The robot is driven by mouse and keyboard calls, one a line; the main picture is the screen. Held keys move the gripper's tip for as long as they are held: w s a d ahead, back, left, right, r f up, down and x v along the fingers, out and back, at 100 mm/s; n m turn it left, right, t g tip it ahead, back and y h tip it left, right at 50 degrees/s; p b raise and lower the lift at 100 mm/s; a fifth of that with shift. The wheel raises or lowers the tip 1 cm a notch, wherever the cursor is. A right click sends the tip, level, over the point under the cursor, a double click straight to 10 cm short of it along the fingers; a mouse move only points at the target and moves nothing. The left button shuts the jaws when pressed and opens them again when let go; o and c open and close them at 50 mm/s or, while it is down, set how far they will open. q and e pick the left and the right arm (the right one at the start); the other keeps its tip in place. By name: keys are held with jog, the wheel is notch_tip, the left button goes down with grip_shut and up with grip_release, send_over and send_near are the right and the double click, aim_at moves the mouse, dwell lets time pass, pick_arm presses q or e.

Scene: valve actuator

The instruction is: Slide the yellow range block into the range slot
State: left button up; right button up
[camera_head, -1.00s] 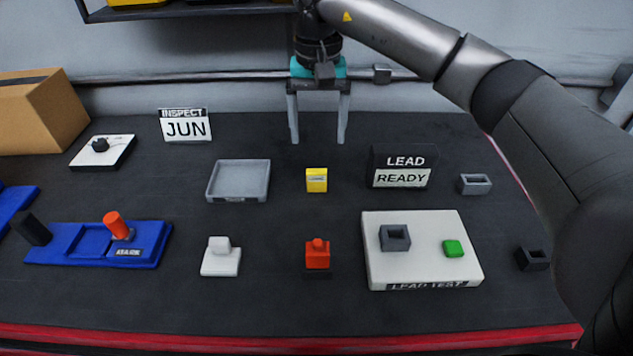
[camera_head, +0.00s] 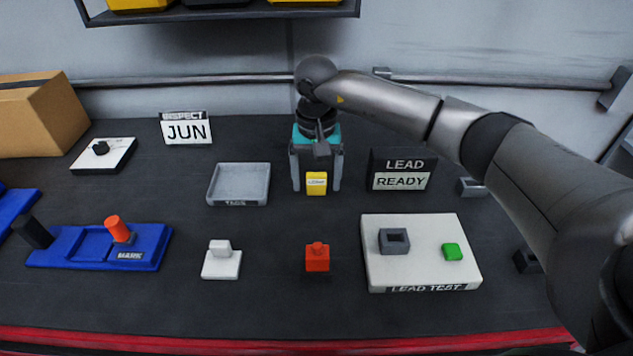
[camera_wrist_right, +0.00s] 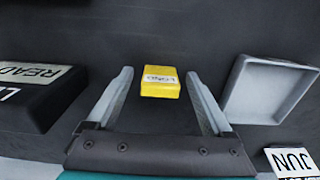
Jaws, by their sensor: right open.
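The yellow range block (camera_head: 316,183) stands on the dark table behind the red block, with a white label on its face. It also shows in the right wrist view (camera_wrist_right: 160,82). My right gripper (camera_head: 316,188) is open, with one finger on each side of the block and a gap on both sides. In the right wrist view the fingertips (camera_wrist_right: 158,75) flank the block without touching it. I cannot tell for sure which part is the range slot. My left gripper is not in view.
A grey tray (camera_head: 239,184) lies left of the block and a LEAD READY sign (camera_head: 402,170) stands right. In front are a red block (camera_head: 317,257), a white block (camera_head: 221,260), a LEAD TEST board (camera_head: 420,275) and a blue holder (camera_head: 75,245). Bare table surrounds the yellow block.

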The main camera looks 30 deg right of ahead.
grip_shut()
dwell(0.6)
